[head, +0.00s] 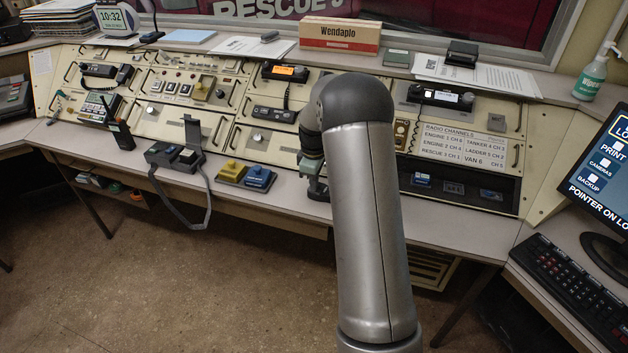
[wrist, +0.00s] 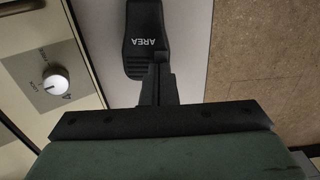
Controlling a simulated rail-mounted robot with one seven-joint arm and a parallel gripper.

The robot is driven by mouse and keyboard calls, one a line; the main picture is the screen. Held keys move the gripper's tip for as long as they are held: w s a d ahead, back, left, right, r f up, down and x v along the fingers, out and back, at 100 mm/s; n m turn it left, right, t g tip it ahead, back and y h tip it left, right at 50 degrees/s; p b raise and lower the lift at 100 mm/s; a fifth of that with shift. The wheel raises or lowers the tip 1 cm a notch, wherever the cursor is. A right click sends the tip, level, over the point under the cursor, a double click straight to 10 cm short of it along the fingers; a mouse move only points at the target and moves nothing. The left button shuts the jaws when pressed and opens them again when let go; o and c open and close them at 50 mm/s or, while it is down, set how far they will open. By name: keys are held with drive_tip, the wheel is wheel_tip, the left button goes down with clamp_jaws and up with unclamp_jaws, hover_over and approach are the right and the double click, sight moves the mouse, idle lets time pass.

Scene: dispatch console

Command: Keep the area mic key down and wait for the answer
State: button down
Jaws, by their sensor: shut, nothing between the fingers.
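The black area mic key (wrist: 146,38), with "AREA" in white letters, shows at the top of the wrist view on the pale desk edge. My gripper (wrist: 158,72) is shut with nothing between its fingers. Its fingertips overlap the near end of the key in this view. I cannot tell whether they touch it or whether the key is pressed down. In the head view my arm covers most of this spot. Only part of my gripper's green body and a dark shape below it show beside the arm, at the desk's front edge.
A black device with a strap (head: 176,154) stands farther left. The sloped console panel (head: 258,143) rises behind. A white knob (wrist: 56,82) shows beside the key.

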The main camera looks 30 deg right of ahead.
drive_tip(key=shift+s+f+b, duration=0.1)
drive_tip(key=shift+f+b, duration=0.45)
drive_tip(key=shift+f, duration=0.35)
drive_tip(key=shift+s, duration=0.1)
drive_tip(key=shift+f, duration=0.2)
idle(1.2)
wheel_tip(320, 180, up, 15)
drive_tip(key=p, duration=0.2)
drive_tip(key=shift+w+r, duration=0.2)
idle(0.5)
